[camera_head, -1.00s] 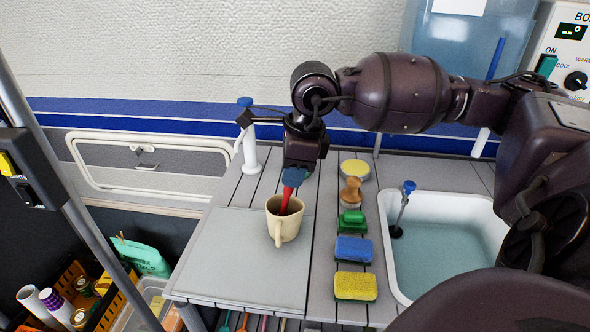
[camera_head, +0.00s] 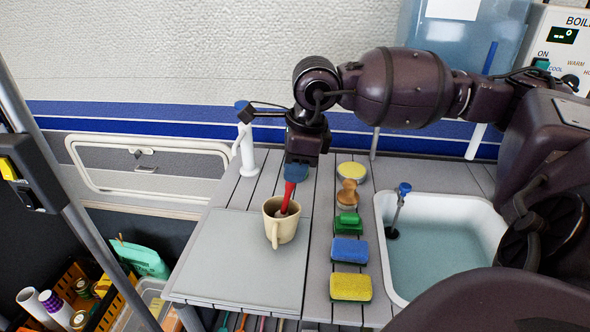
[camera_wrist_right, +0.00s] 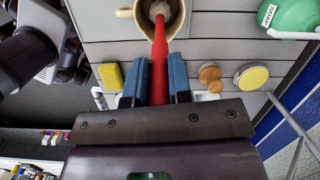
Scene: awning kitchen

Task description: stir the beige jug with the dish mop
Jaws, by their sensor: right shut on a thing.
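The beige jug (camera_head: 281,226) stands upright on the grey mat (camera_head: 235,260) on the counter, its handle toward me. In the right wrist view its rim (camera_wrist_right: 124,13) shows at the top. The dish mop (camera_head: 289,196) has a red handle that goes down into the jug, leaning slightly. In the right wrist view the red handle (camera_wrist_right: 159,62) runs between the blue fingers, and a pale head shows inside the jug. My right gripper (camera_head: 296,174) is shut on the handle, above the jug. My left gripper is not in view.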

